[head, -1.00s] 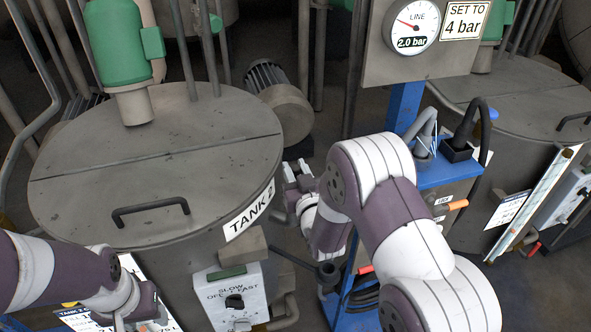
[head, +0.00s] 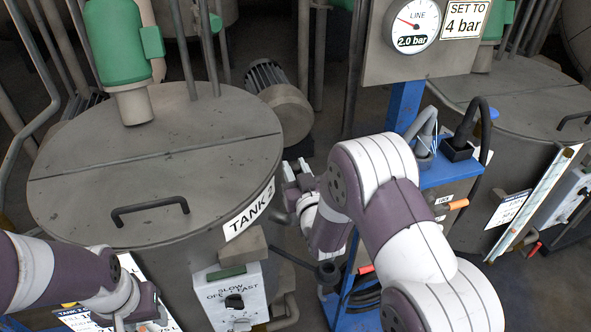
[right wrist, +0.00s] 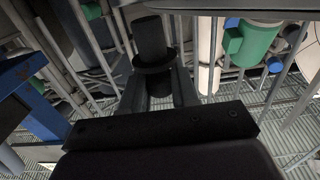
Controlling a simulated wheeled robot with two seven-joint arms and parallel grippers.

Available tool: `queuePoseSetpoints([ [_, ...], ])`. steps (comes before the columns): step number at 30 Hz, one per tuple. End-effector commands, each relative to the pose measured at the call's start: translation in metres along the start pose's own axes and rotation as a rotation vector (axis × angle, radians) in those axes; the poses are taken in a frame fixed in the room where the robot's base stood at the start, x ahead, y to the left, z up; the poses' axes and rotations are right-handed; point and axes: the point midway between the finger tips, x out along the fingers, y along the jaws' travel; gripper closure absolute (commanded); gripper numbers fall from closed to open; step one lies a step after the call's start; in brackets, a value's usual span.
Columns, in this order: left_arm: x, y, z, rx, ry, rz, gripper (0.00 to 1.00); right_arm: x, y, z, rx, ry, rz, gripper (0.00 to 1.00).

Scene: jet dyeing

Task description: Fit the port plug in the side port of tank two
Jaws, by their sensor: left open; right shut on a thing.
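Tank two (head: 150,165) is the large grey round tank with a "TANK 2" label, left of centre in the head view. My right gripper (head: 299,172) is beside its right wall, apart from it as far as I can see. In the right wrist view my right gripper (right wrist: 158,98) is shut on the port plug (right wrist: 152,42), a dark cylinder with a wider collar, pointing away from the wrist. I cannot make out the plug in the head view. I cannot clearly identify the side port. My left gripper (head: 132,322) is open at the lower left, partly cut off by the frame edge.
A control box (head: 232,297) with a dial is on the tank's front. A blue cart (head: 445,172) and a gauge panel (head: 385,65) stand right. A motor (head: 280,100) sits behind the tank.

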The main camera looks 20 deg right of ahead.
Motion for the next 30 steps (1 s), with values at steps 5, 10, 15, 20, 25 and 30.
queuePoseSetpoints([
  [5, 0.0016, 0.0000, 0.0002, 0.000, 0.000, 0.000, 0.49, 0.0000, -0.0001, 0.0001, 0.000, 0.000, 0.000, 1.00],
  [10, 0.0016, 0.0000, 0.0002, 0.000, 0.000, 0.000, 0.49, 0.0000, -0.0001, 0.0001, 0.000, 0.000, 0.000, 1.00],
  [15, 0.0026, 0.0000, 0.0003, 0.000, 0.000, 0.000, 0.49, 0.0000, -0.0001, 0.0005, 0.000, 0.000, 0.000, 1.00],
  [20, 0.0052, 0.0000, 0.0007, 0.000, 0.000, 0.000, 0.49, 0.0001, -0.0001, 0.0005, 0.000, 0.000, 0.000, 1.00],
  [25, 0.0046, 0.0000, 0.0006, 0.000, 0.000, 0.000, 0.49, 0.0001, -0.0001, 0.0001, 0.000, 0.000, 0.000, 1.00],
  [30, 0.0069, 0.0000, 0.0008, 0.000, 0.000, 0.000, 0.49, 0.0000, -0.0001, 0.0025, 0.000, 0.000, 0.000, 1.00],
])
